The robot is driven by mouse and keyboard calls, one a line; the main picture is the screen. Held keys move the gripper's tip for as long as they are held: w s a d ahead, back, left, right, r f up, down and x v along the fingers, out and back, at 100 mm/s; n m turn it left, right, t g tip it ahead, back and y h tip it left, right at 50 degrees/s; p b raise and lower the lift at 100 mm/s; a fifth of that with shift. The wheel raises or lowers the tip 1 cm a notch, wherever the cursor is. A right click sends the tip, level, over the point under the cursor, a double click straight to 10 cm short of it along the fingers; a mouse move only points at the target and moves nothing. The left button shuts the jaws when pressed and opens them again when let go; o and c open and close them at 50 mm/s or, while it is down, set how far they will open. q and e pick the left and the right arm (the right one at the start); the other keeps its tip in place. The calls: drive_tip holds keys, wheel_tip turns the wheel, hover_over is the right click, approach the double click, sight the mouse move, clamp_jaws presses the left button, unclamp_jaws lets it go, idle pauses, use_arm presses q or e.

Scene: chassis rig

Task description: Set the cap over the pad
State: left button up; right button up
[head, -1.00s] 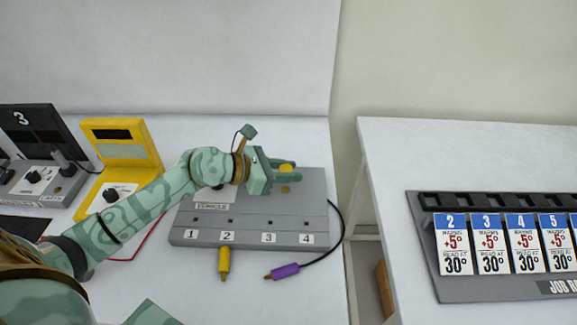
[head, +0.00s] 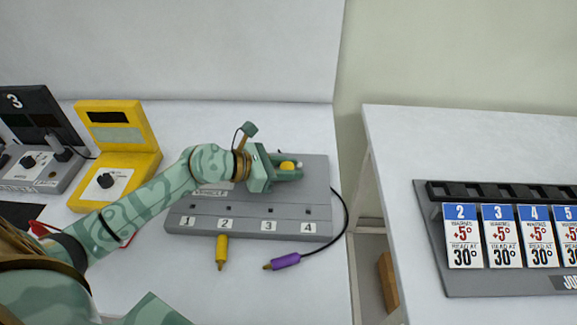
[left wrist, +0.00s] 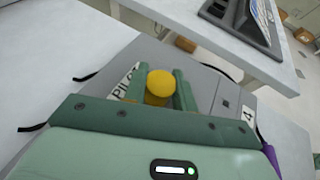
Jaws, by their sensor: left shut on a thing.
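My left gripper (head: 288,171) is shut on the cap (head: 287,165), a rounded yellow piece held between its two green fingers. The fingers are over the right part of the grey panel (head: 205,228). In the left wrist view the cap (left wrist: 160,83) sits between the fingertips, with a darker gold patch just below it; I cannot tell whether that is the pad or the cap's lower part. The pad is otherwise hidden under the gripper and cap. I cannot tell whether the cap touches the panel. My right gripper is not in view.
The panel's front row is numbered 1 to 4. A yellow plug (head: 222,252) and a purple plug (head: 285,261) lie before it, the purple on a black cable. A yellow meter (head: 118,150) stands at left. A card rack (head: 437,270) is on the right table.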

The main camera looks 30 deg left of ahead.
use_arm(q)
drive_tip(key=shift+f, duration=0.4)
drive_tip(key=o, duration=0.9)
drive_tip(key=shift+o, duration=0.5)
drive_tip(key=p+v, duration=0.2)
drive_tip(key=v, duration=1.3)
drive_tip(key=shift+s+a+r, duration=0.15)
drive_tip(key=shift+s+r, duration=0.1)
drive_tip(key=shift+s+a+r+p, duration=0.1)
drive_tip(key=shift+s+a+p, duration=0.1)
drive_tip(key=shift+p, duration=0.1)
